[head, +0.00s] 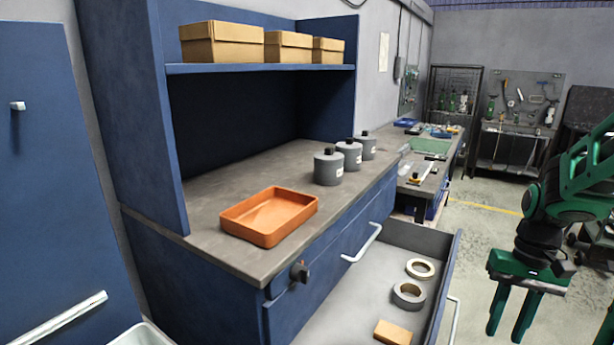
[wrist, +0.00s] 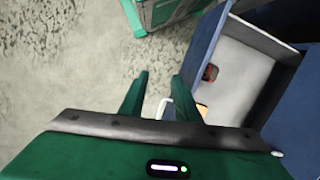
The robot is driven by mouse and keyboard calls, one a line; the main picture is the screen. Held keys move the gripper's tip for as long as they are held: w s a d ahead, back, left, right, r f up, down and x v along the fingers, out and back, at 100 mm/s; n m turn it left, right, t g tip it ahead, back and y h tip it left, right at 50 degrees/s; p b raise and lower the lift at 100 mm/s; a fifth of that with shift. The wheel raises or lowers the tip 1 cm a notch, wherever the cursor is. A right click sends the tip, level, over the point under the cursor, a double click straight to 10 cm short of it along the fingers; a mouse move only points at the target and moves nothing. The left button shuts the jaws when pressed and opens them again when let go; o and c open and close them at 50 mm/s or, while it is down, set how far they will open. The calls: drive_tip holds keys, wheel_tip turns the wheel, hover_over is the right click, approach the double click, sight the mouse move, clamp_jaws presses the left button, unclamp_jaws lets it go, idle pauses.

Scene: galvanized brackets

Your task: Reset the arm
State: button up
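My gripper (head: 513,312) is at the right of the head view, pointing down, to the right of the open drawer. Its two green fingers are apart with nothing between them. In the wrist view my gripper (wrist: 160,98) also shows its fingers spread, with the drawer front edge and white handle beyond them. My green arm comes in from the right edge of the head view.
The open drawer (head: 345,318) holds two tape rolls (head: 408,294) and an orange-brown block (head: 393,333). On the worktop (head: 215,190) stand an orange tray (head: 268,216) and three grey canisters (head: 328,168). Cardboard boxes (head: 222,45) sit on the shelf. Floor (head: 480,240) behind my gripper is clear.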

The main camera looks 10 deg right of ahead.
drive_tip(key=s+a+r+t+h, duration=0.1)
drive_tip(key=s+a+r, duration=0.3)
drive_tip(key=s, duration=0.6)
drive_tip(key=shift+a+r+m+t, duration=0.2)
drive_tip(key=shift+r+m+t, duration=0.1)
